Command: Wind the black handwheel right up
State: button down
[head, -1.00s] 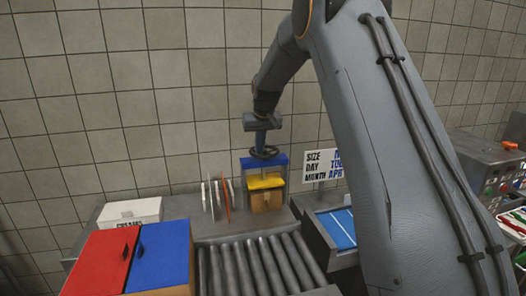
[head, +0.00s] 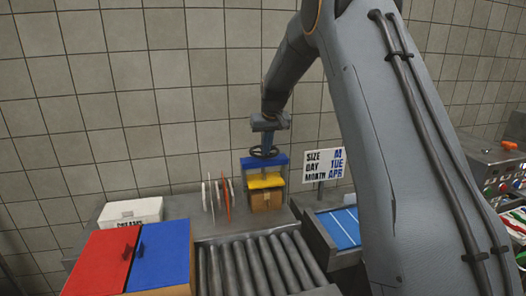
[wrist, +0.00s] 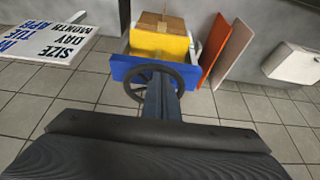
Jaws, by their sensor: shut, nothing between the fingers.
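The black handwheel (head: 264,151) lies flat on top of a small press with a blue top beam (head: 283,161). Under the beam is a yellow plate (head: 266,181), which sits on or just over a brown box (head: 266,200). My gripper (head: 267,147) points down at the wheel with its fingers shut and nothing between them. In the wrist view the shut fingers (wrist: 160,90) reach into or over the wheel's ring (wrist: 133,85) and hide part of it. I cannot tell whether they touch the rim or a spoke.
Upright thin boards, white and orange (head: 227,200), stand just left of the press. A sign (head: 324,164) stands to its right. A roller conveyor (head: 260,262) lies in front. Red (head: 103,258) and blue (head: 163,255) lids and a white box (head: 130,212) are at left.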

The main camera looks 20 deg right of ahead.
aim_at(274, 153)
jog(key=shift+s+d+f, duration=0.2)
jog(key=shift+d+f, duration=0.25)
jog(key=shift+d, duration=0.5)
jog(key=shift+w+d, duration=0.35)
jog(key=shift+d, duration=0.4)
jog(key=shift+w+d, duration=0.1)
jog(key=shift+w+d+b, duration=0.3)
jog(key=shift+w+d, duration=0.3)
jog(key=shift+d, duration=0.05)
jog(key=shift+r, duration=0.2)
jog(key=shift+w+r+p, duration=0.15)
jog(key=shift+r+p, duration=0.45)
jog(key=shift+r, duration=0.7)
